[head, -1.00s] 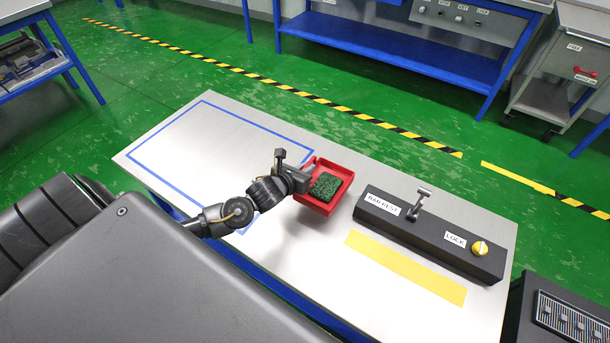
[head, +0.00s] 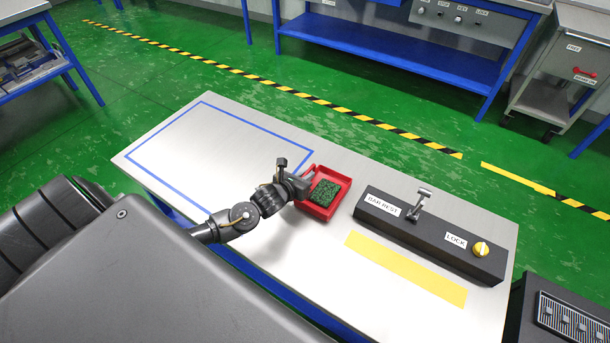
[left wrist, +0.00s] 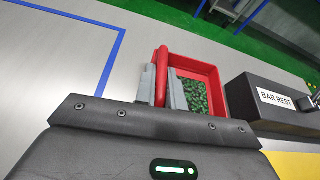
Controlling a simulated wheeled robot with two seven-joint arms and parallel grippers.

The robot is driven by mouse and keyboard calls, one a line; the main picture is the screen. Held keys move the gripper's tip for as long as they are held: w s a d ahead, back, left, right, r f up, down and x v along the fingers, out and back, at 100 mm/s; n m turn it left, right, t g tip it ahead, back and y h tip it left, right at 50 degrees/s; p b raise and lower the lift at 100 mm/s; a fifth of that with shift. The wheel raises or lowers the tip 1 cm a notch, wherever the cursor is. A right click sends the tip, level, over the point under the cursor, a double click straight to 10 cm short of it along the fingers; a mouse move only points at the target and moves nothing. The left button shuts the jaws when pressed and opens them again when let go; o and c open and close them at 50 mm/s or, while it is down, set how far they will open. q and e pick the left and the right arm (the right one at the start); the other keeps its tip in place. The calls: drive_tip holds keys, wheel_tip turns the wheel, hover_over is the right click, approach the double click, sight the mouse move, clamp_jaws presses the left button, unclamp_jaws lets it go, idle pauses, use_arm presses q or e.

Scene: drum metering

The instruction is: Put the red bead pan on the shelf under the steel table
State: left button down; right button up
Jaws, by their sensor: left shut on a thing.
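The red bead pan (head: 345,178) is on or just above the steel table (head: 400,318), between the blue outline and the black bar rest box; I cannot tell whether it touches the top. Dark green beads (head: 324,193) lie in it. My left gripper (head: 305,184) is shut on the pan's left side. In the left wrist view the fingers (left wrist: 160,86) close around the pan's red handle (left wrist: 162,70), with the pan (left wrist: 207,72) beyond. My right gripper is not in view.
The black box (head: 430,238) with a BAR REST label, a small lever and a yellow LOCK knob (head: 480,249) stands right of the pan. A yellow strip (head: 405,269) lies before it. The table's left part inside the blue outline (head: 195,108) is clear.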

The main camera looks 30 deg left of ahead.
use_arm(q)
drive_tip(key=c, duration=1.5)
unclamp_jaws()
